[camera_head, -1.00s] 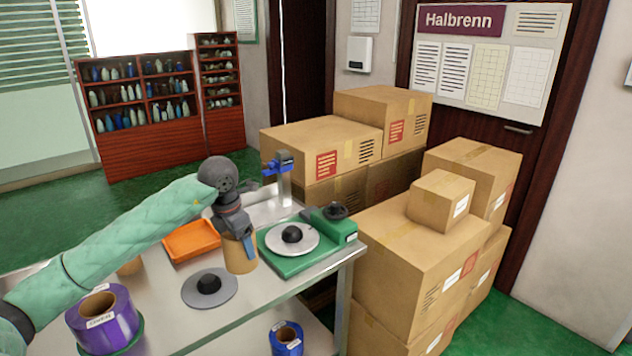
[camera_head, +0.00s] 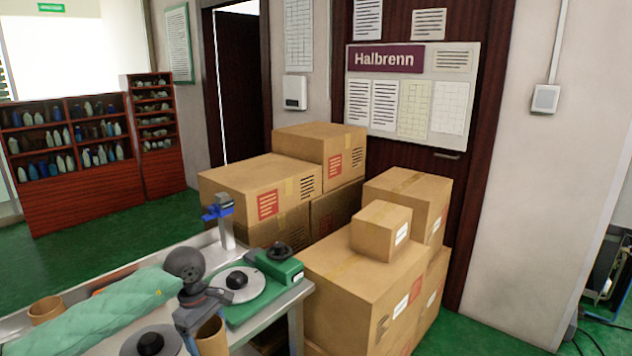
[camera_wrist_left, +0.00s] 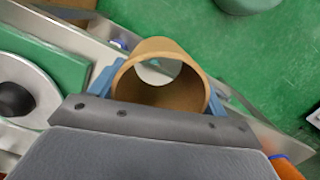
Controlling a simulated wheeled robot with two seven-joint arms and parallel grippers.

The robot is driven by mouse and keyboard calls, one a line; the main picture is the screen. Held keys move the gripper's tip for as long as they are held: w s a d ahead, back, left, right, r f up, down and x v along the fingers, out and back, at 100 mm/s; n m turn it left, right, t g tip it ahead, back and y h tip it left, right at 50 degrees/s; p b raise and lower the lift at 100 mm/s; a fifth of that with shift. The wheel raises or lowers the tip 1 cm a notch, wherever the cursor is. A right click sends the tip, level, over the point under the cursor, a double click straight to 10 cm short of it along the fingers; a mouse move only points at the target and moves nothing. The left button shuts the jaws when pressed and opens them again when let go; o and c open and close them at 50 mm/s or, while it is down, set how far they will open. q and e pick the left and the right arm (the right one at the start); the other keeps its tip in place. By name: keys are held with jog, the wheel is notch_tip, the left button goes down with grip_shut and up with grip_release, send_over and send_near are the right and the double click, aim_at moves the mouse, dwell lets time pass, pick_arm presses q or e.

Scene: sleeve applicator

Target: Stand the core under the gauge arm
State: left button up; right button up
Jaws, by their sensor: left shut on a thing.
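My left gripper (camera_head: 195,312) is shut on a brown cardboard core (camera_head: 211,338), at the bottom of the head view. In the left wrist view the core (camera_wrist_left: 165,96) sits between the two blue fingers, its open end toward the camera. The core is near the table's front edge, to the right of a grey disc with a black hub (camera_head: 150,343). The likely gauge arm (camera_head: 217,211) is a blue piece on an upright post at the table's back. It stands apart from the core. The core's lower end is cut off in the head view. My right gripper is not in view.
A green base with a grey plate and black hub (camera_head: 237,280) lies between the core and the post. Another brown core (camera_head: 45,309) stands at the left. Stacked cartons (camera_head: 345,275) stand close to the table's right end. Green floor shows beyond the edge in the wrist view.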

pick_arm(q)
jog(key=s+d+f+m+g+y+p, duration=0.1)
jog(key=s+d+f+m, duration=0.3)
jog(key=m, duration=0.9)
jog(key=shift+s+d+f+y, duration=0.35)
jog(key=shift+s+f, duration=0.3)
jog(key=shift+f, duration=0.35)
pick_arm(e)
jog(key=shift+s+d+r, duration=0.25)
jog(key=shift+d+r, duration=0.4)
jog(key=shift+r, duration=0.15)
